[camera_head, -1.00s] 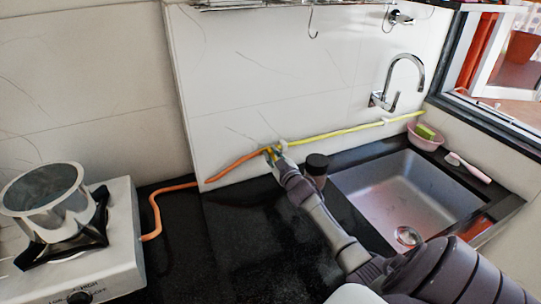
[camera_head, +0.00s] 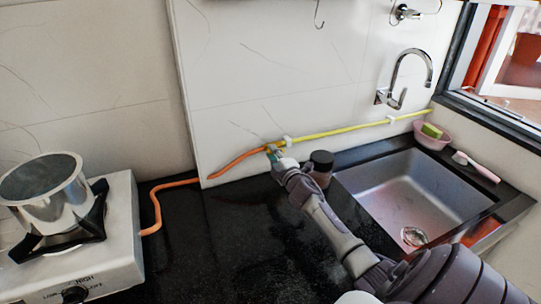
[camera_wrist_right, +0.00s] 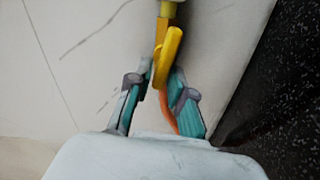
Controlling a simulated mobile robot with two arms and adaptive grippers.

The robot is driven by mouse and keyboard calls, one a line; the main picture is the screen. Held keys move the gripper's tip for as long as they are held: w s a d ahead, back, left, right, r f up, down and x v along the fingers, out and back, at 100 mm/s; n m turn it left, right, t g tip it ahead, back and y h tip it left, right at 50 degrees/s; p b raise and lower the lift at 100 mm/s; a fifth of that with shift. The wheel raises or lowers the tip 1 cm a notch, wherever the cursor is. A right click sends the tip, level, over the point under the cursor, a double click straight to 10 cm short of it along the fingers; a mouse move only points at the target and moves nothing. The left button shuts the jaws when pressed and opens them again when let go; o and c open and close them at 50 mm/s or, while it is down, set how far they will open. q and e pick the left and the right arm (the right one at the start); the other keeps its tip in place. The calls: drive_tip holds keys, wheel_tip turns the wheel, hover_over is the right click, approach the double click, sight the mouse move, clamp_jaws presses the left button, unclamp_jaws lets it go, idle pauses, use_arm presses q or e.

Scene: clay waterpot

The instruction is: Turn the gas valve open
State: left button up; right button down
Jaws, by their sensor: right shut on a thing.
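The gas valve's yellow handle (camera_wrist_right: 173,43) shows in the right wrist view, on the pipe by the white wall. My right gripper (camera_wrist_right: 162,72) has its teal fingers on either side of the handle's lower end and is shut on it. In the head view my right gripper (camera_head: 275,150) is at the wall, where the yellow gas pipe (camera_head: 345,129) meets the orange hose (camera_head: 235,162). There the gripper hides most of the valve. My left gripper is not in view.
A white stove (camera_head: 120,235) with a metal pot (camera_head: 55,205) stands at the left. A dark round-topped object (camera_head: 321,158) stands close beside my right gripper. The sink (camera_head: 400,195), tap (camera_head: 408,65) and pink bowl (camera_head: 432,139) are at the right. The black counter's middle is clear.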

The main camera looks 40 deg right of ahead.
drive_tip(key=shift+f+n+b, duration=0.2)
drive_tip(key=shift+n+b, duration=0.15)
drive_tip(key=shift+n, duration=0.85)
drive_tip(key=shift+d+r, duration=0.1)
drive_tip(key=c, duration=1.2)
unclamp_jaws()
drive_tip(key=shift+s, duration=0.1)
drive_tip(key=v, duration=1.2)
